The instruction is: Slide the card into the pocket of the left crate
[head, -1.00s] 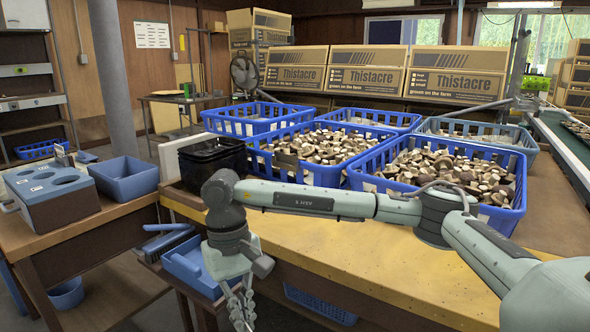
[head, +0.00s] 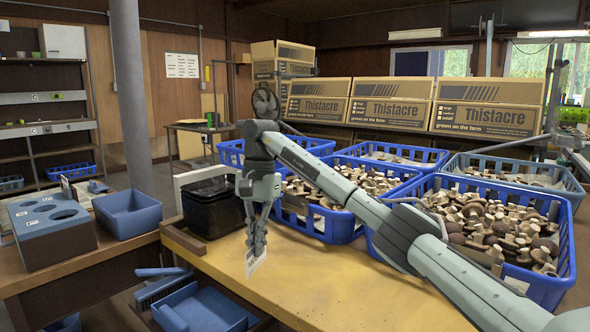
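My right gripper (head: 256,242) hangs fingers-down over the front part of the yellow table. It is shut on a small white card (head: 257,262), held tilted below the fingertips. The left crate (head: 333,228) is a blue slatted crate of mushrooms, just right of the gripper, which is apart from it. A dark grey plate, perhaps the pocket (head: 294,204), shows on its near left side; its opening is unclear. My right forearm hides part of this crate. My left gripper is not in view.
A second blue crate of mushrooms (head: 545,286) stands to the right, with more crates behind. A black bin (head: 212,212) stands left of the gripper. The table front (head: 330,300) is bare. A blue tub (head: 128,214) is on the left bench.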

